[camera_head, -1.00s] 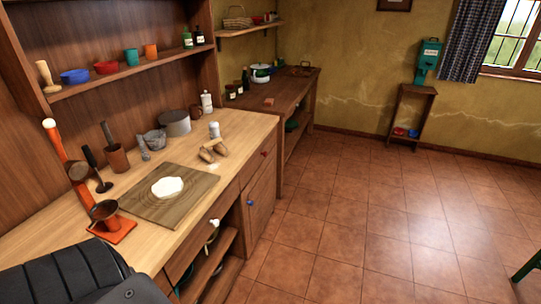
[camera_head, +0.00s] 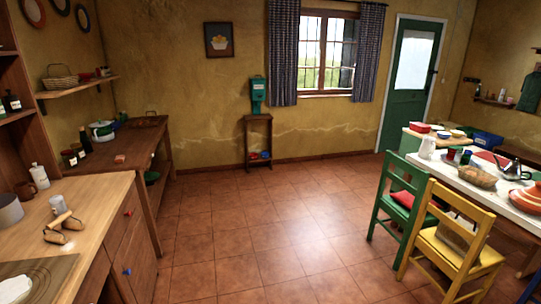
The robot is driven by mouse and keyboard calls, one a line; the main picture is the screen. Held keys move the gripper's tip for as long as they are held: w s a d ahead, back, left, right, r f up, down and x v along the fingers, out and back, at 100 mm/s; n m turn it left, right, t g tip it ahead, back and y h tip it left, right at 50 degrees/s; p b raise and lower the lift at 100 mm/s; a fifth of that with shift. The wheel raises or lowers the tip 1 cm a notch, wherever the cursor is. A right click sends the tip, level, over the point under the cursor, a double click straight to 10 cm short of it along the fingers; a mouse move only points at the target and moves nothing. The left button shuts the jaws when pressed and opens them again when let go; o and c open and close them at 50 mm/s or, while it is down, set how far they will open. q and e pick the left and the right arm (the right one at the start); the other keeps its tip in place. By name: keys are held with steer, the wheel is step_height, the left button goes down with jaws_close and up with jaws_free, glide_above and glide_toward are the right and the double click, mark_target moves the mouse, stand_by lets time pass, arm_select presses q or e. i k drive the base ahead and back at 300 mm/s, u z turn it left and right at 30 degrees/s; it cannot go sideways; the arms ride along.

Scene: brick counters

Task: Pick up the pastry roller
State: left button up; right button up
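A small wooden object that looks like the pastry roller (camera_head: 61,220) lies on the light wooden counter (camera_head: 98,196) at the left, near the counter's right part. It has a pale handle piece and darker rounded parts; its exact shape is too small to tell. It lies just in front of a whitish shaker-like cup (camera_head: 58,203). Neither of my grippers shows in the head view.
A board (camera_head: 48,277) with white dough (camera_head: 14,289) lies at the lower left. A grey pot (camera_head: 9,210) and a white bottle (camera_head: 39,176) stand behind. Open tiled floor (camera_head: 230,225) fills the middle. A green chair (camera_head: 399,215) and yellow chair (camera_head: 455,247) stand right.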

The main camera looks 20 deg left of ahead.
mark_target(69, 214)
steer(key=u, duration=0.1)
steer(key=i, duration=2.4)
steer(key=u, duration=0.8)
steer(key=i, duration=1.35)
steer(key=u, duration=1.95)
steer(key=i, duration=0.85)
steer(key=u, duration=0.75)
